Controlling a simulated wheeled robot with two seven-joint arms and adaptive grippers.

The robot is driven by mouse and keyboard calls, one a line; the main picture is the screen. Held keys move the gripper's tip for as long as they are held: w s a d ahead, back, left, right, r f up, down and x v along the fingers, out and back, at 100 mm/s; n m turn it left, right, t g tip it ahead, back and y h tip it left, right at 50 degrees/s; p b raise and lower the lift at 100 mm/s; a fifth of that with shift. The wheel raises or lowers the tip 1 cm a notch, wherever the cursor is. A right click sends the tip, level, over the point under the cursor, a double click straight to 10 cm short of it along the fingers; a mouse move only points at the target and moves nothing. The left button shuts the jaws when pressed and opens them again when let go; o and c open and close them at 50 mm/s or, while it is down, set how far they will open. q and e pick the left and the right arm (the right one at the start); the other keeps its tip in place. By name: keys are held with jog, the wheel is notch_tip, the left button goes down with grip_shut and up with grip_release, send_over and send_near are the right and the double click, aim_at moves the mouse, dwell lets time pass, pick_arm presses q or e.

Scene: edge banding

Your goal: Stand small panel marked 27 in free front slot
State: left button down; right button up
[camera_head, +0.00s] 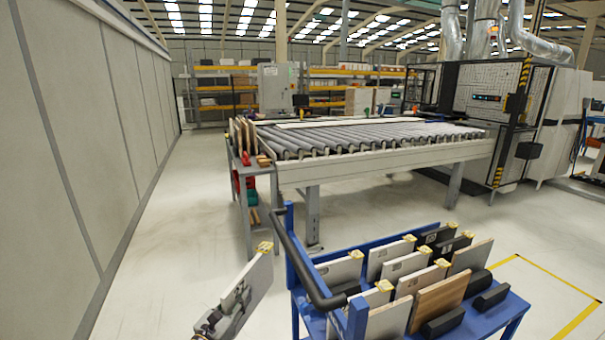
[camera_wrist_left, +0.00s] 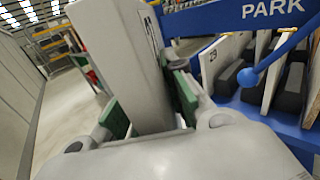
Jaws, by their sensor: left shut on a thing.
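My left gripper (camera_head: 212,322) is shut on a small pale panel (camera_head: 250,287) with a yellow tag on its top edge. It holds the panel raised and tilted, left of the blue cart and apart from it. In the left wrist view, the panel (camera_wrist_left: 112,55) stands between the two green finger pads of the gripper (camera_wrist_left: 152,108); its dark printed mark is too oblique to read. The blue cart (camera_head: 506,312) carries several upright panels in dark slot holders (camera_head: 490,298). I cannot tell for sure which front slot is free. My right gripper is not in view.
The cart's dark handle bar (camera_head: 300,262) and blue post lie between the held panel and the slots. A roller conveyor (camera_head: 370,140) stands behind, with a small side rack (camera_head: 245,170) at its left end. The floor left of the cart is clear.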

pick_arm(q)
jog(key=shift+s+a+r+n+y+p, duration=0.15)
jog(key=shift+s+r+n+y+p, duration=0.15)
jog(key=shift+r+y+p, duration=0.35)
jog(key=s+a+r+n+t+y+p, duration=0.1)
jog(key=s+a+r+n+y+p, duration=0.3)
jog(key=p, duration=0.5)
notch_tip(320, 180, up, 4)
jog(key=shift+s+f+y, duration=0.2)
jog(key=shift+s+y, duration=0.55)
jog(key=shift+y, duration=0.2)
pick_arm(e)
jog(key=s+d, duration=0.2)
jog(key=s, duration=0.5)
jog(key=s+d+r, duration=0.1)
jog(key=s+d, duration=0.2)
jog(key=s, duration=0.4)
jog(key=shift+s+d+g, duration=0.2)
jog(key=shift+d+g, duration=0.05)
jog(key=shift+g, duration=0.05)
pick_arm(q)
jog(key=shift+f, duration=0.1)
